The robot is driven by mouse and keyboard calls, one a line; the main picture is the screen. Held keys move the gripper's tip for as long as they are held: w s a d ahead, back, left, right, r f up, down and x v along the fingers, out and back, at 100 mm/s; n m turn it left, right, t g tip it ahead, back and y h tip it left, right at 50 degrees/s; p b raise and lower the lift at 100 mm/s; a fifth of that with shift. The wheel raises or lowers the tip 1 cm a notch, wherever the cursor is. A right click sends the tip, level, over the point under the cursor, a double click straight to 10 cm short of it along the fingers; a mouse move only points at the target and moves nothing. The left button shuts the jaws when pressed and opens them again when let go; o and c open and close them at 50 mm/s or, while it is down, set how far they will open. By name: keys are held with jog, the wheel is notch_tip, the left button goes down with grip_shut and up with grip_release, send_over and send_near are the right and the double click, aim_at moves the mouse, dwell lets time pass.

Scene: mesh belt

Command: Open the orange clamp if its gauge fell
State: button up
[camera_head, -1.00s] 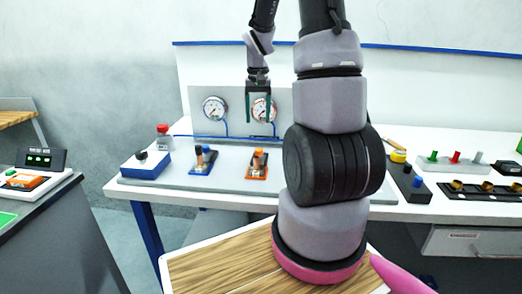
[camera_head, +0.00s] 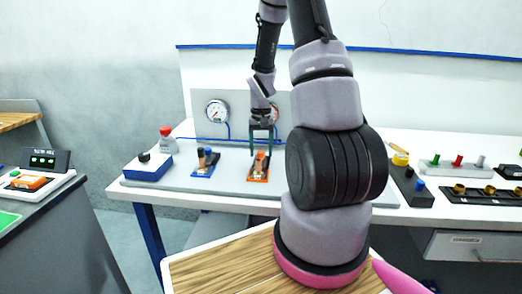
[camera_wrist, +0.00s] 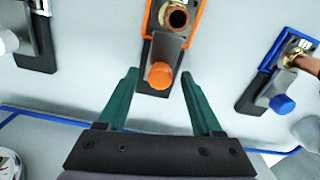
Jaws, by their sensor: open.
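The orange clamp (camera_head: 258,168) lies on the grey board on the white bench. In the wrist view its orange knob (camera_wrist: 160,75) sits between my open green fingers, and a copper pipe end (camera_wrist: 178,18) shows in its orange frame. My gripper (camera_head: 262,140) is open and empty, just above the clamp; I cannot tell whether it touches. The blue clamp (camera_head: 205,163) is to the left, with its blue knob (camera_wrist: 282,104) in the wrist view. A gauge (camera_head: 217,111) stands behind the blue clamp. The gauge behind the orange clamp is mostly hidden by my arm.
A blue box with a black knob (camera_head: 148,164) and a red-capped bottle (camera_head: 167,138) stand at the board's left. A dark button box (camera_head: 412,187) is right of my arm. Blue pipes (camera_head: 190,139) run along the panel behind the clamps.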

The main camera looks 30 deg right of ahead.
grip_shut()
dwell(1.4)
